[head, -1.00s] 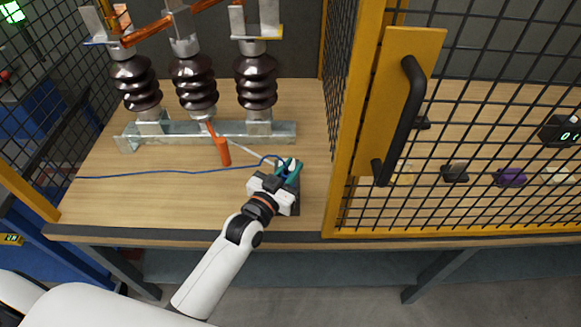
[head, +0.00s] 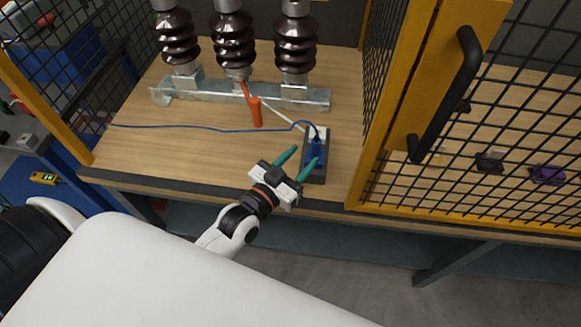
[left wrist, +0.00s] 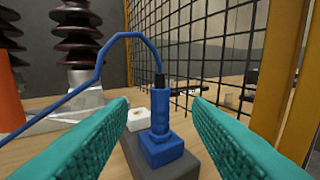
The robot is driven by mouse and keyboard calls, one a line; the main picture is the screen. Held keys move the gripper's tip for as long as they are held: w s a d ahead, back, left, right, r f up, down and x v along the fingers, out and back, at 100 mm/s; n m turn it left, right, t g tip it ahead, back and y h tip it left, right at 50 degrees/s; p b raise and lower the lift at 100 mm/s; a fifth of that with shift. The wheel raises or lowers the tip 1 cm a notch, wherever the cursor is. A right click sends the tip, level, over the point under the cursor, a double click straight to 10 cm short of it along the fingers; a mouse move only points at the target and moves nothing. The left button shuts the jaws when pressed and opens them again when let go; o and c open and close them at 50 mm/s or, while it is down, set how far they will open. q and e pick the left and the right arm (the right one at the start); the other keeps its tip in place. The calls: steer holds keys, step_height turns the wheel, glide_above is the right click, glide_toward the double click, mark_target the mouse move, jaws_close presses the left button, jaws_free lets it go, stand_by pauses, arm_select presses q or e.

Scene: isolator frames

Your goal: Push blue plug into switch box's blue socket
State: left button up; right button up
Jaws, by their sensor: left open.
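The blue plug (left wrist: 160,108) stands upright in the blue socket (left wrist: 161,151) of the dark grey switch box (left wrist: 190,165), with a blue cable (left wrist: 100,70) looping from its top. In the head view the plug (head: 316,142) sits over the blue socket (head: 314,158) on the box (head: 317,177) near the bench's front edge. No clear gap shows between plug and socket, though the exact depth cannot be told. My left gripper (head: 299,158) has teal fingers, open and empty, on the near-left side of the box. In the left wrist view the fingers stand apart, with the plug beyond them. My right gripper is out of view.
An orange-handled tool (head: 255,112) lies on the wooden bench (head: 190,145) left of the box. Brown insulators (head: 234,45) on a metal rail (head: 215,93) stand behind. A yellow-framed mesh door with a black handle (head: 445,95) rises close on the right.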

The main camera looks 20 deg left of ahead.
arm_select(q)
steer(key=shift+v, duration=1.65)
